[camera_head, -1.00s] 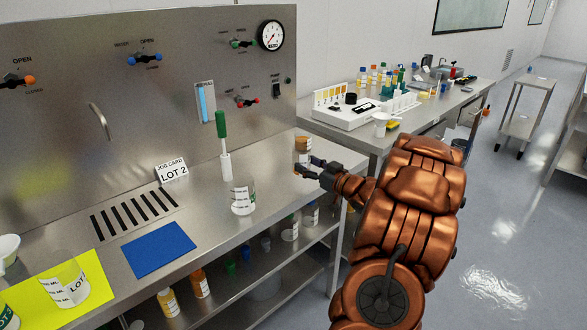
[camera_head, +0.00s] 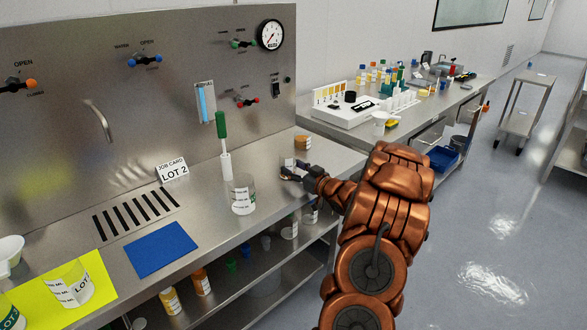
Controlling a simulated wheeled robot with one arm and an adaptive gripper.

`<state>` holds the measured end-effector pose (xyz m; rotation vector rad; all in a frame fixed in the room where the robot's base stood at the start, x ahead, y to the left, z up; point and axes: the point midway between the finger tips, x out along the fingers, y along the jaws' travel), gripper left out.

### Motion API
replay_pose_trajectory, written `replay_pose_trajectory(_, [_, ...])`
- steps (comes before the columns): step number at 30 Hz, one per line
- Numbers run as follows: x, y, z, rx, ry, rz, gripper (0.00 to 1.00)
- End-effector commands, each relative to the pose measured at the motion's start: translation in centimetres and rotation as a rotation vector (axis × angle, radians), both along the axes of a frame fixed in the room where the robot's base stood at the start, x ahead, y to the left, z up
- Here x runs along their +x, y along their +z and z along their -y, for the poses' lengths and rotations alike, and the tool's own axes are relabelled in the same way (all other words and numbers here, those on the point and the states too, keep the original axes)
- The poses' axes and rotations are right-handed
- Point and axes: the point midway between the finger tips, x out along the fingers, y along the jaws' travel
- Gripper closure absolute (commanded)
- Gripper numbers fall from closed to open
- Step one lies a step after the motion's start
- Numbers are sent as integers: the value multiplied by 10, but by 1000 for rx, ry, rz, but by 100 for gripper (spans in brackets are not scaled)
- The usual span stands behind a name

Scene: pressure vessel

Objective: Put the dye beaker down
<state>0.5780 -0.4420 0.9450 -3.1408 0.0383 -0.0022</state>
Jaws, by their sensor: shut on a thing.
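My gripper (camera_head: 293,173) is low over the right end of the steel bench (camera_head: 215,215). It is shut on a small pale beaker (camera_head: 289,163), mostly hidden by the fingers. I cannot tell whether its base touches the bench. A small orange-brown container (camera_head: 302,142) stands just behind it, near the panel. A larger clear beaker (camera_head: 243,200) with a white label stands upright on the bench, left of my gripper and apart from it.
A green-handled tool (camera_head: 222,130) stands upright behind the clear beaker. A blue mat (camera_head: 160,248), a slotted drain (camera_head: 135,215) and a yellow mat (camera_head: 100,282) with labelled beakers lie to the left. A job card (camera_head: 172,170) stands at the back. Bare bench lies around my gripper.

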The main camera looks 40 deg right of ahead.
Motion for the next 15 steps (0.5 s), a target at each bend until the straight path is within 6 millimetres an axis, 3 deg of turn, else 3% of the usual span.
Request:
replay_pose_trajectory(11, [0, -4, 0, 0, 0, 0, 80])
replay_pose_trajectory(12, [0, -3, 0, -1, 1, 0, 41])
replay_pose_trajectory(15, [0, -3, 0, -1, 0, 0, 30])
